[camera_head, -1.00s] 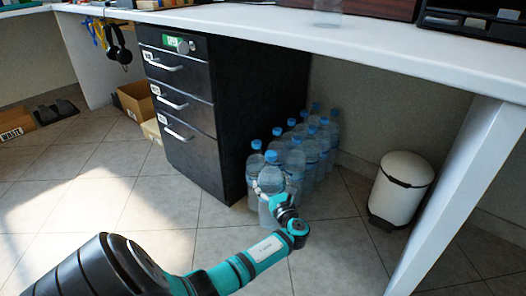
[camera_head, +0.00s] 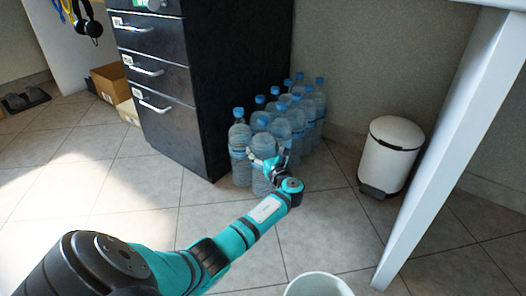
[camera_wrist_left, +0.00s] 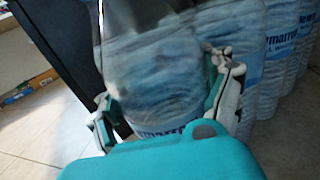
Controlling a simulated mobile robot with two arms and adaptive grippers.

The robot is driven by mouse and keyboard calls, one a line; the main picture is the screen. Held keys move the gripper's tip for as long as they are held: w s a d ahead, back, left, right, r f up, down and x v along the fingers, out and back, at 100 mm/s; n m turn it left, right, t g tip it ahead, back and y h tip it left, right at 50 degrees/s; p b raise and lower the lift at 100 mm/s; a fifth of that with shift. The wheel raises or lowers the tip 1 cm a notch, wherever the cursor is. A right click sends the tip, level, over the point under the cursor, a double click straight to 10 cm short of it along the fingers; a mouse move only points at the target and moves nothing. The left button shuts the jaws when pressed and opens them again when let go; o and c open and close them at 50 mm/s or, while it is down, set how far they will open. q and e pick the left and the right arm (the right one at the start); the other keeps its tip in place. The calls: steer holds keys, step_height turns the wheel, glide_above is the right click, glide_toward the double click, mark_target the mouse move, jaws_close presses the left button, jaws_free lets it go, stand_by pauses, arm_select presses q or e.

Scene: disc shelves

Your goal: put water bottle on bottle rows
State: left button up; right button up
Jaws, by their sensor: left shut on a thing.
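My left gripper (camera_head: 268,163) is shut on a clear water bottle (camera_head: 261,183) with a blue cap, at the near end of the bottle rows (camera_head: 298,118). The held bottle looks upright, or nearly so; I cannot tell whether its base touches the floor. In the left wrist view, the gripper (camera_wrist_left: 165,92) has one finger on each side of the held bottle (camera_wrist_left: 150,75). Labelled bottles (camera_wrist_left: 240,45) stand close behind it on the right. The rows stand on the floor beside the black cabinet. My right gripper is not in view.
The black drawer cabinet (camera_head: 235,75) stands left of the rows. A white pedal bin (camera_head: 388,157) and a white desk leg (camera_head: 450,150) are on the right. A white open container (camera_head: 318,284) shows at the bottom edge.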

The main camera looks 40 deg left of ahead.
arm_select(q)
steer(key=shift+r, duration=0.3)
steer(key=o, duration=1.3)
steer(key=shift+f, duration=0.35)
steer(key=o, duration=0.3)
steer(key=shift+r, duration=0.1)
steer(key=shift+s+d+r+p, duration=0.2)
steer(key=shift+d+p, duration=0.15)
steer(key=shift+p, duration=0.2)
steer(key=p+v, duration=0.6)
steer(key=v, duration=0.5)
steer(key=shift+f, duration=0.2)
steer(key=shift+d, duration=0.1)
